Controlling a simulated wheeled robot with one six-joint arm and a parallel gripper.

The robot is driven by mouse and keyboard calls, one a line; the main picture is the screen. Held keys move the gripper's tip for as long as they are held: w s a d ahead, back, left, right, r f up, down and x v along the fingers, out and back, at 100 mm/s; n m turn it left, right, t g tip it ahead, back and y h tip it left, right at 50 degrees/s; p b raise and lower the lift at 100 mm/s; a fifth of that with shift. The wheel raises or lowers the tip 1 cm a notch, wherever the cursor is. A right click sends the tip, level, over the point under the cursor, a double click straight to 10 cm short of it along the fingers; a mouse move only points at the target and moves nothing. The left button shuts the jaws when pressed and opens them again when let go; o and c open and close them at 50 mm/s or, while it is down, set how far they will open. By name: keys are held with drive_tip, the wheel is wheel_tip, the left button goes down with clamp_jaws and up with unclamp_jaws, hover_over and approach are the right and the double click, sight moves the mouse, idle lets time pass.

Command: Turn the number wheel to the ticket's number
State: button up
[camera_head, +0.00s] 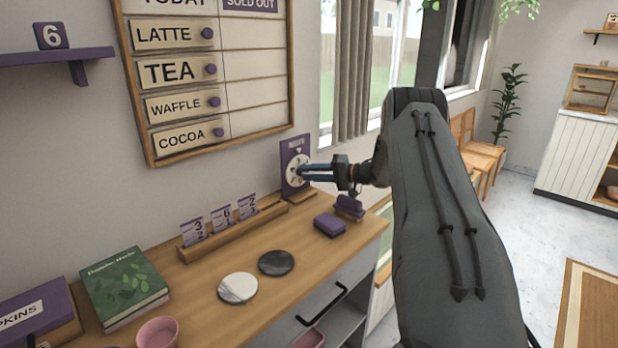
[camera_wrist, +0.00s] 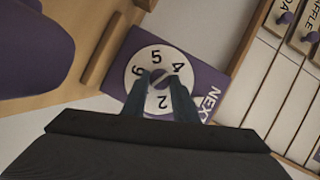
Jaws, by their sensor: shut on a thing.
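The number wheel (camera_head: 295,168) is a white disc on an upright purple panel (camera_head: 290,148) at the table's back right. In the wrist view the wheel (camera_wrist: 168,60) shows 5, 4, 6 and 2 around a grey knob (camera_wrist: 161,77); the fingers hide part of it. I cannot tell which number is at the mark. My gripper (camera_head: 303,170) is shut on the knob, its fingers (camera_wrist: 162,88) on either side. Tickets stand in a wooden rail (camera_head: 186,257): a 3 (camera_head: 194,231), a 6 (camera_head: 222,216) and a third (camera_head: 247,206) that looks like 2.
A purple block marked 6 (camera_head: 51,36) stands on the wall shelf (camera_head: 50,56). A purple sponge-like block (camera_head: 330,225), dark coaster (camera_head: 276,263), pale coaster (camera_head: 238,288) and green book (camera_head: 124,286) lie on the table. The menu board (camera_head: 255,108) hangs above.

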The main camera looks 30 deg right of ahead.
drive_tip(key=shift+m+y, duration=0.3)
drive_tip(key=shift+m, duration=0.1)
drive_tip(key=o, duration=1.1)
drive_tip(key=shift+b, duration=0.3)
drive_tip(key=b+v, duration=0.2)
drive_tip(key=v, duration=0.5)
drive_tip(key=shift+s+d, duration=0.25)
drive_tip(key=shift+s, duration=0.05)
